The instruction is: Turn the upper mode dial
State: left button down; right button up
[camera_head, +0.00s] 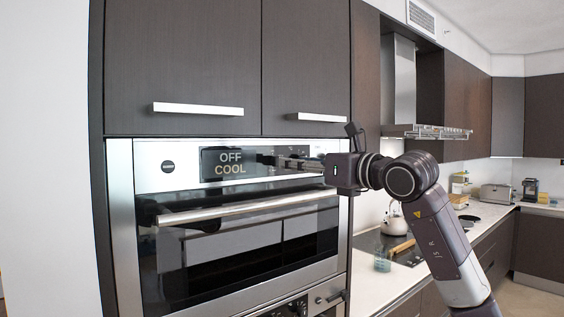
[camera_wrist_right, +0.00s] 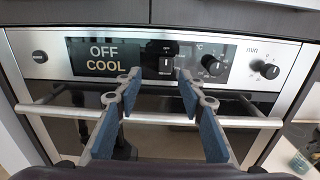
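The upper oven's control panel (camera_head: 185,180) shows a display (camera_head: 229,162) reading OFF COOL. In the right wrist view the display (camera_wrist_right: 106,58) is at left. The upper mode dial (camera_wrist_right: 165,66) is a black knob right of the display, with a white line that looks upright below a small OFF label. My right gripper (camera_wrist_right: 157,80) is open and empty, its two blue-padded fingers pointing at the panel, one on each side of the dial in the picture. Contact cannot be told. In the head view my right gripper's body hides part of the panel's right end. My left gripper is not in view.
A temperature dial (camera_wrist_right: 213,66) and a minute dial (camera_wrist_right: 267,71) sit right of the mode dial. The oven's handle bar (camera_head: 250,207) runs below the panel. A lower oven (camera_head: 300,304) with dials is beneath. A counter with a kettle (camera_head: 396,222) is at right.

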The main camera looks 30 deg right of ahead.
aim_at(277, 162)
jog(key=w+p, duration=0.1)
jog(key=w, duration=0.2)
jog(key=w+p, duration=0.2)
jog(key=w, duration=0.1)
jog(key=shift+w+d+r, duration=0.15)
jog(key=shift+w+r, duration=0.05)
jog(key=shift+w, duration=0.1)
jog(key=shift+w+f+p, duration=0.15)
jog(key=shift+w+p, duration=0.2)
jog(key=shift+w, duration=0.25)
grip_shut()
